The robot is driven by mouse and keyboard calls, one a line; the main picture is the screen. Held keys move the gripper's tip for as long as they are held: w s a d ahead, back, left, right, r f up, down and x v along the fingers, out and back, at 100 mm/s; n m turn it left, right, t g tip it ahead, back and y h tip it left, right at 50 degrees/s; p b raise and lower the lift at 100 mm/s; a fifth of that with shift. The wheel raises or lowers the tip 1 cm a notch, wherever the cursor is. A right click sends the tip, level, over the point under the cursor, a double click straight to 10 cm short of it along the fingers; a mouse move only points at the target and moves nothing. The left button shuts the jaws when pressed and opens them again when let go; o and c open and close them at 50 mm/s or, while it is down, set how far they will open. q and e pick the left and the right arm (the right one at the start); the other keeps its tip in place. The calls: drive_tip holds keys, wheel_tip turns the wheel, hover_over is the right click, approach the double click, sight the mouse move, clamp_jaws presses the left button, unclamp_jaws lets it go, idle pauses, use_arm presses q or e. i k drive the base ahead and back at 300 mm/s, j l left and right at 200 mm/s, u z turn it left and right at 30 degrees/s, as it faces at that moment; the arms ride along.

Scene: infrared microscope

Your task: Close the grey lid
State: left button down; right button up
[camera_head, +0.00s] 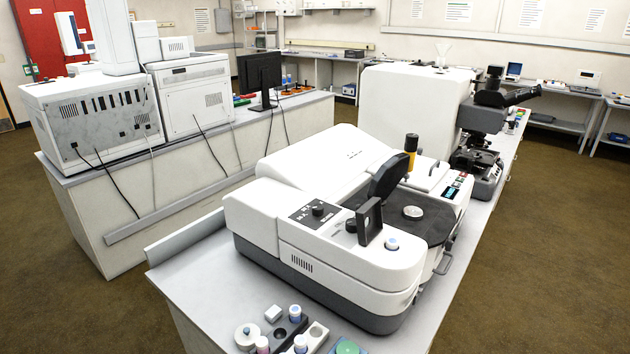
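The infrared microscope's white sample unit (330,250) sits on the near bench. A dark grey, rounded lid (388,177) stands tilted up at the rear left edge of its dark sample area (430,228), so it appears open. A small pale round piece (413,212) lies on the sample area, uncovered. A dark upright square plate (369,222) stands in front of the lid and hides a little of the area behind it. Neither of my grippers is in view.
A black-and-yellow cylinder (411,150) stands behind the lid. Bottles and small items (293,330) crowd the bench's near edge. A microscope with eyepieces (485,120) stands farther back. The brown floor (560,230) at right is clear.

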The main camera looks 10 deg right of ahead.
sight(372, 210)
drive_tip(key=z, duration=0.45)
drive_tip(key=j+z, duration=0.15)
drive_tip(key=z, duration=0.3)
drive_tip(key=i+j+z, duration=0.1)
drive_tip(key=z, duration=0.4)
drive_tip(key=j+z, duration=0.25)
drive_tip(key=j, duration=0.2)
drive_tip(key=j+z, duration=0.25)
drive_tip(key=j, duration=0.2)
drive_tip(key=k+j+z, duration=0.1)
drive_tip(key=j+z, duration=0.15)
drive_tip(key=j, duration=0.2)
drive_tip(key=k+j+z, duration=0.1)
drive_tip(key=j+z, duration=0.15)
drive_tip(key=j, duration=0.2)
drive_tip(key=k+j+z, duration=0.25)
drive_tip(key=j, duration=0.15)
drive_tip(key=k+j, duration=0.15)
drive_tip(key=j, duration=0.25)
drive_tip(key=k+j, duration=0.1)
drive_tip(key=j, duration=0.3)
drive_tip(key=k+j, duration=0.15)
drive_tip(key=j, duration=0.2)
drive_tip(key=k+l, duration=0.1)
drive_tip(key=l, duration=0.15)
drive_tip(key=k+l+z, duration=0.15)
